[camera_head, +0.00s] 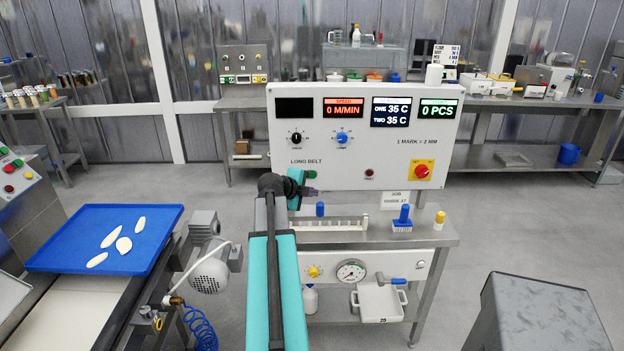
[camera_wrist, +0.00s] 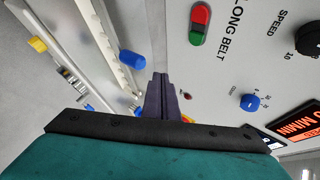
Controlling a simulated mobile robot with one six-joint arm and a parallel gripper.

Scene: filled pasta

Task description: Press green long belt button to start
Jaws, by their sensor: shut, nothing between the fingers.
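The green long belt button (camera_head: 312,174) sits under the LONG BELT label on the white control panel (camera_head: 380,185), partly beside my wrist. In the wrist view the green button (camera_wrist: 195,38) is the lower half of a red-and-green pair, with the red button (camera_wrist: 201,15) above it. In the head view the red one is hidden behind my arm. My gripper (camera_head: 308,190) is shut and empty, just below the green button in the picture. In the wrist view its fingertips (camera_wrist: 160,80) point at the panel's lower area, off to the side of the button. I see no contact with the button.
The display (camera_head: 343,108) reads 0 M/MIN. A steel shelf with a white rack (camera_head: 330,224) and blue-handled stamp (camera_head: 402,220) lies below. A blue tray (camera_head: 75,250) stands left.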

